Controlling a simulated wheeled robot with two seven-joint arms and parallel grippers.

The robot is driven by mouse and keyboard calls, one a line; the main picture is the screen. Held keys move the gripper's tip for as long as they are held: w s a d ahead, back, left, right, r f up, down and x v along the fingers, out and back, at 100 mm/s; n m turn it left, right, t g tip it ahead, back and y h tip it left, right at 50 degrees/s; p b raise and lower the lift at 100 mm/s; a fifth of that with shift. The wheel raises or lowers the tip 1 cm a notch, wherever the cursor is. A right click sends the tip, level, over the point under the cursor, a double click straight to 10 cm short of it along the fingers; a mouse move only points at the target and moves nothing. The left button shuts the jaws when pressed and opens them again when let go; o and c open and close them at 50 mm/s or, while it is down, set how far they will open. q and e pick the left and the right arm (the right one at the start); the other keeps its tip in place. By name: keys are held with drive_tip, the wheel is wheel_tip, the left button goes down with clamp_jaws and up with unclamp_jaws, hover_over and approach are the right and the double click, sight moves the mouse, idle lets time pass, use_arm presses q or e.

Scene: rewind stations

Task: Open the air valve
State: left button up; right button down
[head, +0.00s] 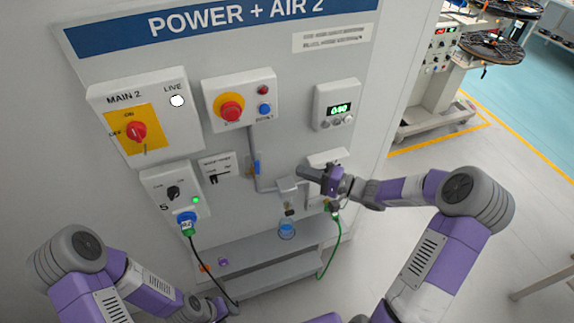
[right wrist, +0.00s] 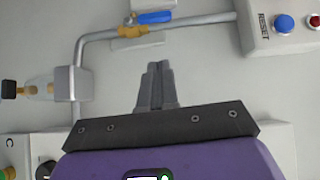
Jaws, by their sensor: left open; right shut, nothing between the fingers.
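The air valve's blue lever (head: 257,167) sits on a grey pipe on the panel, left of my right gripper in the head view. In the right wrist view the blue lever (right wrist: 152,17) lies roughly along the pipe, beside a brass valve body (right wrist: 132,32). My right gripper (head: 301,173) is shut and empty, in front of the panel. In the right wrist view its closed fingers (right wrist: 157,70) point toward the pipe, and a gap shows between them and the lever. My left gripper (head: 222,309) is low at the bottom edge, away from the valve and open; its fingers are hard to make out.
A box with a red emergency stop (head: 230,107) and a blue button is above the valve. A pressure display (head: 338,108) is at upper right. The main switch (head: 137,131) is at left.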

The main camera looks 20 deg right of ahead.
drive_tip(key=shift+v, duration=1.5)
drive_tip(key=shift+f, duration=0.1)
